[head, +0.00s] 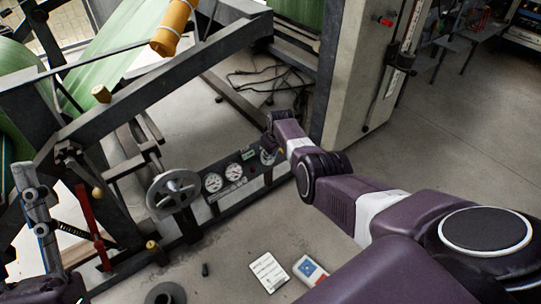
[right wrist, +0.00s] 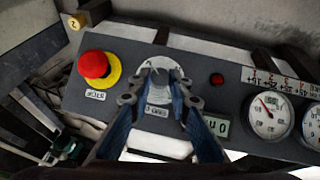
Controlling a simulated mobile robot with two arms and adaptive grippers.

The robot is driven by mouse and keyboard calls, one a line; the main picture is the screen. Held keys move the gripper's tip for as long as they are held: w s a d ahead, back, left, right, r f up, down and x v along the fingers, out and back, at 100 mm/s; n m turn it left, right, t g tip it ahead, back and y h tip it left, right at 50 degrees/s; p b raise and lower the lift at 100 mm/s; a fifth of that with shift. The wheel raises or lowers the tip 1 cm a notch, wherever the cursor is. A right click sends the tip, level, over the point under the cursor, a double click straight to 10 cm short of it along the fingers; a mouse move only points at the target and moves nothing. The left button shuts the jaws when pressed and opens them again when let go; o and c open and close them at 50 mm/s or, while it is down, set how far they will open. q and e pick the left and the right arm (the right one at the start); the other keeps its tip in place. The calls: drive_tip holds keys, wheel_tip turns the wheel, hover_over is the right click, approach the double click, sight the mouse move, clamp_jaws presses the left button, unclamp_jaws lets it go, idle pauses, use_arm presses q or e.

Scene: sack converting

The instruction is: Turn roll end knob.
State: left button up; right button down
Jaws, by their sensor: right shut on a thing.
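My right gripper (right wrist: 160,97) is shut on this knob, one blue finger on each side. A label below the knob is partly hidden by the fingers. In the head view my right gripper (head: 269,146) is at the right end of the gauge panel (head: 232,190), and the knob is hidden there. My left gripper (head: 36,205) is at the left edge, away from the panel; its jaw opening is unclear.
A red stop button (right wrist: 95,65) on a yellow ring is left of the knob. A red lamp (right wrist: 217,79), display (right wrist: 216,126) and gauges (right wrist: 268,115) are right. A grey handwheel (head: 174,191) stands left of the panel. A card (head: 269,272) lies on the floor.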

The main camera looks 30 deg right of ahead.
drive_tip(key=shift+s+d+f, duration=0.1)
drive_tip(key=shift+s, duration=0.05)
drive_tip(key=c, duration=1.8)
unclamp_jaws()
drive_tip(key=shift+v, duration=0.8)
drive_tip(key=v, duration=1)
